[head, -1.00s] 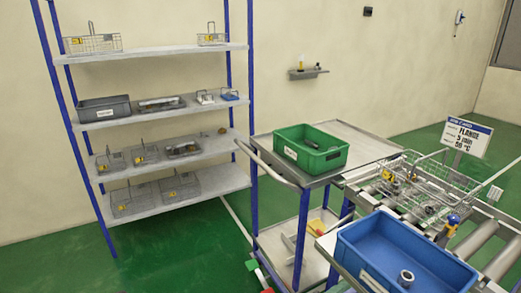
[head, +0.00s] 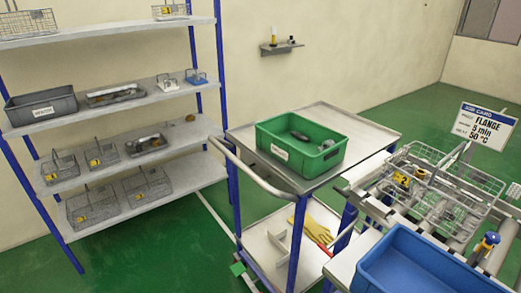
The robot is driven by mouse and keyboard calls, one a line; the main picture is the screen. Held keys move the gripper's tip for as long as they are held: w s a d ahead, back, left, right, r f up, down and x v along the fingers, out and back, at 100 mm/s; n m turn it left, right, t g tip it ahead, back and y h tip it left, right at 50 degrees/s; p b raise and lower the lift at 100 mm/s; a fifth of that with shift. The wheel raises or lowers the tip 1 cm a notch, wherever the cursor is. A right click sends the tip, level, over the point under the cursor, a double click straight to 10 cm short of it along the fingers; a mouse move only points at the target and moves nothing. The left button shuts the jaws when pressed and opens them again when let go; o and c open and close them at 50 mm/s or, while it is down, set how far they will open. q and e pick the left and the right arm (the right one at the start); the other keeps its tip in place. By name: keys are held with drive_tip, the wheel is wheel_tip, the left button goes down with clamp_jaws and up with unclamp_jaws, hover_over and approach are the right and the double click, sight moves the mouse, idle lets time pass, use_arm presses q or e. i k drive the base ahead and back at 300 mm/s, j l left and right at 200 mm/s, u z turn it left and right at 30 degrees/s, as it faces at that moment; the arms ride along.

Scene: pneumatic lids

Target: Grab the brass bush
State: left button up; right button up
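I cannot single out the brass bush for certain. A small brownish object (head: 190,118) lies at the right end of a shelf of the blue-post rack; it is too small to identify. A wire basket (head: 478,206) on the roller conveyor holds several metal parts, one of them tan or brass-coloured (head: 422,174). A green crate (head: 318,166) on the cart holds dark grey parts. A blue bin (head: 395,287) stands at the bottom right, partly cut off by the frame edge. Neither of my grippers is in view.
The cart (head: 365,136) with its push handle stands between the rack (head: 118,104) and the conveyor. Yellow gloves (head: 318,229) lie on its lower shelf. A sign card (head: 485,124) reads FLANGE, 5 min, 50 °C. Green floor (head: 150,255) is free before the rack.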

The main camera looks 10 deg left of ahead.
sight(420, 174)
drive_tip(key=z, duration=1)
